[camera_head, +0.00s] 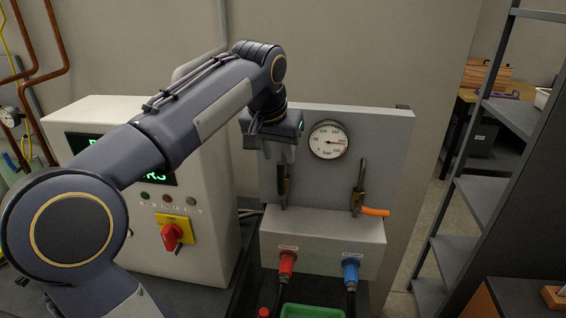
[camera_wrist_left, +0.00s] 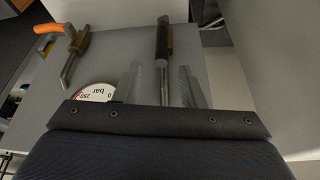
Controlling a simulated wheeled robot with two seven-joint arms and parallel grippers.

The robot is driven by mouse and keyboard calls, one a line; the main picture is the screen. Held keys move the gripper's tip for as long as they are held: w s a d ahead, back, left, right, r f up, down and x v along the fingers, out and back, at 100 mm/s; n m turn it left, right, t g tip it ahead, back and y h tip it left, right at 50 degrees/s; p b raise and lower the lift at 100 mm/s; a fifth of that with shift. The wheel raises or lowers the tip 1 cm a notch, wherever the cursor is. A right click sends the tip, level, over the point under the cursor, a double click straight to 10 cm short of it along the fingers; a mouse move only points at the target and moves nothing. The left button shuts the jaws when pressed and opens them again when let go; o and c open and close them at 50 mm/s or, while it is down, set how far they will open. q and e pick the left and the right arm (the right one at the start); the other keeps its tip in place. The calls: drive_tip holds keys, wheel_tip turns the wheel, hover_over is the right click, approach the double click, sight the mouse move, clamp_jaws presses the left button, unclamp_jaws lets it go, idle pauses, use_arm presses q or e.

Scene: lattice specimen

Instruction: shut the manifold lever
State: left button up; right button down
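A grey manifold panel (camera_head: 390,150) carries two valves on upright pipes. The right valve has an orange lever (camera_head: 376,212) sticking out sideways to the right; it also shows at the upper left in the left wrist view (camera_wrist_left: 48,28). The left valve has a dark handle (camera_head: 284,186) lying upright along its pipe, also in the left wrist view (camera_wrist_left: 163,42). My left gripper (camera_head: 283,160) points down in front of the panel at the left valve. In the left wrist view its fingers (camera_wrist_left: 160,85) are apart, with the pipe and dark handle between them and gaps on both sides.
A pressure gauge (camera_head: 329,140) sits between the valves near the panel's top. Red (camera_head: 287,262) and blue (camera_head: 350,268) hose couplings are below. A white control cabinet (camera_head: 205,235) with a red-yellow switch stands left, a metal shelf (camera_head: 490,195) right.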

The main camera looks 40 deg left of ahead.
sight(281, 171)
use_arm(q)
drive_tip(key=x, duration=0.7)
drive_tip(key=shift+s+f+p, duration=0.1)
drive_tip(key=shift+f+p, duration=0.05)
drive_tip(key=shift+p, duration=0.2)
clamp_jaws()
